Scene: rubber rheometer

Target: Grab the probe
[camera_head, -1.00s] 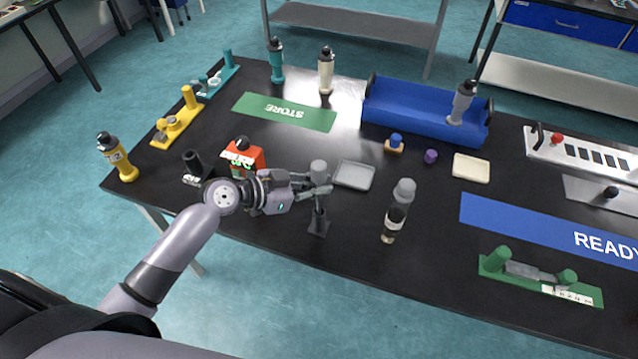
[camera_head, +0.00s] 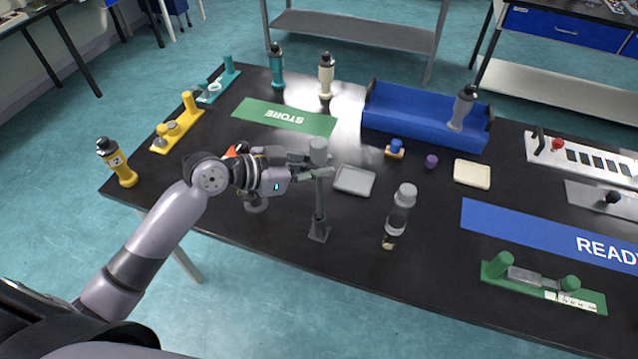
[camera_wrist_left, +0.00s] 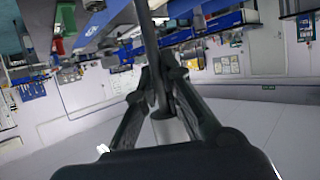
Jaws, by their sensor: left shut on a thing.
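The probe is a slim dark rod with a wide grey cylindrical head (camera_head: 318,150), upright near the table's front edge. My left gripper (camera_head: 322,168) is shut on it just below the head. A small dark stand (camera_head: 318,233) is directly beneath, and the rod's lower end meets or nearly meets it; I cannot tell whether they touch. In the left wrist view the fingers (camera_wrist_left: 165,88) close around the thin rod, with the grey head (camera_wrist_left: 170,130) between them and the palm. My right gripper is not in view.
An orange object (camera_head: 231,152) is partly hidden by my left arm. A blue rack (camera_head: 415,125) is at the back. The green holder (camera_head: 540,280) is at front right.

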